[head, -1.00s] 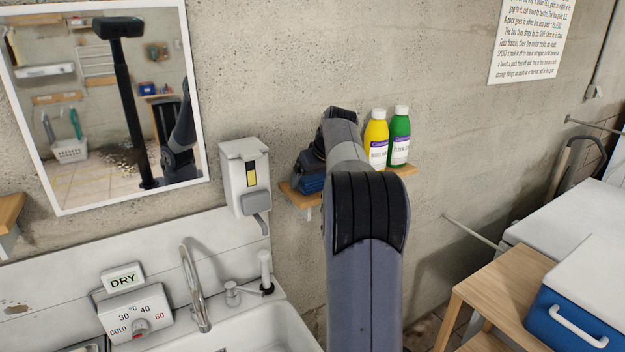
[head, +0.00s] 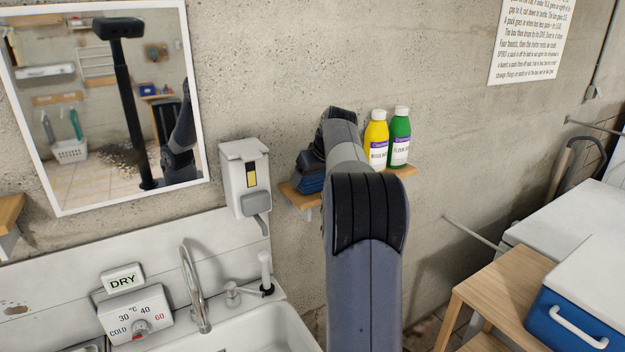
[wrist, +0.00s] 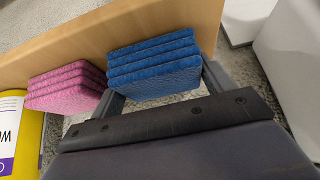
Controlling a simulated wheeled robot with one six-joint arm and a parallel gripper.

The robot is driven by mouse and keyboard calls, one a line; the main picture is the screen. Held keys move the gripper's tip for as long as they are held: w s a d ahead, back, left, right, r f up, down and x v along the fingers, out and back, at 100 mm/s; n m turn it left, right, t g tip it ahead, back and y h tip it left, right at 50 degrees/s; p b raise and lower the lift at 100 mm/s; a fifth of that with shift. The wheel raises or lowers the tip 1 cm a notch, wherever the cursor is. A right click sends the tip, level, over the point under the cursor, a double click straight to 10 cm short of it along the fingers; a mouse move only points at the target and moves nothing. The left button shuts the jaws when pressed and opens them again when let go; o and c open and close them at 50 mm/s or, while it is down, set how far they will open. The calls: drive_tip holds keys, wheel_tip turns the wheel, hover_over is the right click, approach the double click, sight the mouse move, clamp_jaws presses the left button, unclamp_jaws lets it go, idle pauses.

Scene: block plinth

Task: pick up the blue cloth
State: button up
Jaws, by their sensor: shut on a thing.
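The blue cloth (wrist: 155,65) is a folded, layered stack on the wooden shelf in the wrist view. My gripper (wrist: 160,88) has one finger at each side of it and is shut on it. In the head view, part of the blue cloth (head: 311,183) shows at the left end of the shelf, and my arm hides most of my gripper. I cannot tell whether the cloth is clear of the shelf.
A pink folded cloth (wrist: 65,85) lies just left of the blue one in the wrist view. A yellow bottle (head: 377,140) and a green bottle (head: 400,138) stand on the shelf (head: 408,170). A white dispenser (head: 245,178) hangs left of the shelf.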

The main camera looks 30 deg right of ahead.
wheel_tip(320, 180, up, 10)
drive_tip(key=shift+f+p, duration=0.2)
drive_tip(key=shift+p, duration=0.4)
drive_tip(key=o, duration=0.3)
drive_tip(key=shift+c, duration=1)
